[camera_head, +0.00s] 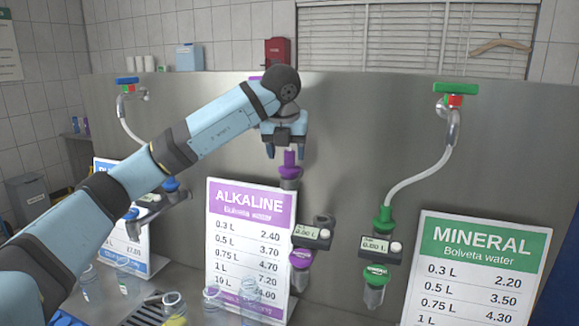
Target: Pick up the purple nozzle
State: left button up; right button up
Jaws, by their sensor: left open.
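A purple nozzle (290,171) stands upright in front of the grey metal panel, just above the Alkaline sign. My left gripper (285,151) points down with its fingers apart, and the top of the purple nozzle shows just below and between the fingertips. I cannot tell whether they touch it. A second purple fitting (301,259) sits lower, under a small display. My right gripper is not in view.
The Alkaline price sign (250,235) stands below, and the Mineral sign (475,270) at the right. A green nozzle (384,219) hangs on a clear hose. A blue nozzle (171,184) is partly behind my left arm. Glass bottles (250,292) stand at the bottom.

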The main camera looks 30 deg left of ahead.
aim_at(289, 151)
pick_arm(q)
jog(key=w, duration=0.1)
jog(key=w+a+p, duration=0.1)
jog(key=w, duration=0.1)
jog(key=shift+w+a+r, duration=0.15)
jog(key=shift+w+a, duration=0.2)
jog(key=shift+a, duration=0.05)
jog(key=x, duration=0.3)
jog(key=shift+s, duration=0.1)
jog(key=shift+c, duration=0.4)
jog(key=c, duration=0.9)
